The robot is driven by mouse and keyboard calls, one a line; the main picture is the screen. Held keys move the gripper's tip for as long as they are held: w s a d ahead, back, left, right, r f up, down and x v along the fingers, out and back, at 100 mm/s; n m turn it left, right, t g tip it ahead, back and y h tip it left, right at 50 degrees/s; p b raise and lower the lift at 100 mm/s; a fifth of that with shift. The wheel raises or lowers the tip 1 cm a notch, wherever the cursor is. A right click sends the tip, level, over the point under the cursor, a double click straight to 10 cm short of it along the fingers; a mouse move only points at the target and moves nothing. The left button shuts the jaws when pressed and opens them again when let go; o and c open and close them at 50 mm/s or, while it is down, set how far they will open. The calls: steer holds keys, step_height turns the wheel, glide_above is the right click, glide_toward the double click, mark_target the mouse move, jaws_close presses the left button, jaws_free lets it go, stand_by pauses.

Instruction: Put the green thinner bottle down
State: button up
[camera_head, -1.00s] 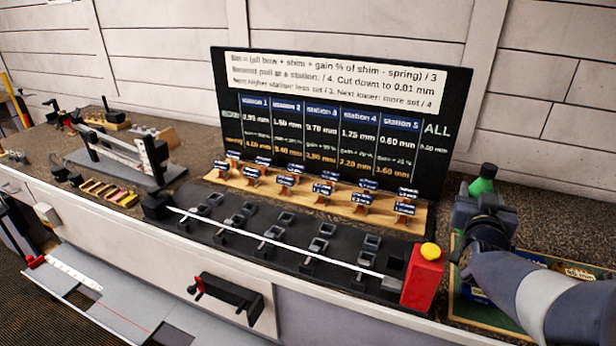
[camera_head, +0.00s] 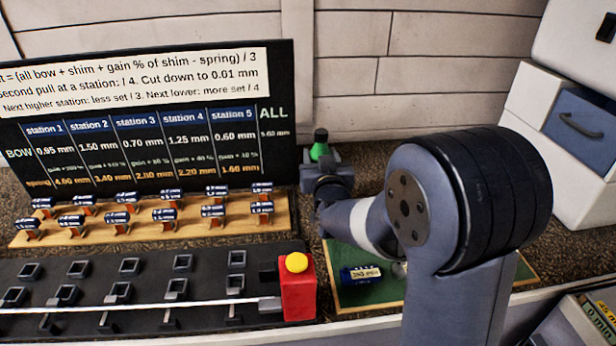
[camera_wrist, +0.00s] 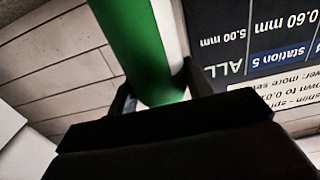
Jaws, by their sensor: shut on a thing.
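The green thinner bottle (camera_head: 320,150) has a dark cap and shows in the head view just above my gripper (camera_head: 328,172). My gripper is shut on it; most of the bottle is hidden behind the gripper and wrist. In the wrist view the green bottle (camera_wrist: 140,45) runs between the two fingers (camera_wrist: 155,95), with a pale strip along one side. The bottle appears upright in the head view. Whether its base touches the bench is hidden.
A green mat (camera_head: 375,292) with a dark blue labelled item (camera_head: 360,274) lies below my arm. A red block with a yellow button (camera_head: 297,290) stands left of it. The black board (camera_head: 150,130) and wooden shim rack (camera_head: 150,222) are farther left. White-and-blue drawers (camera_head: 575,140) stand right.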

steer(key=shift+f, duration=2.95)
steer(key=shift+f, duration=0.15)
steer(key=o, duration=1)
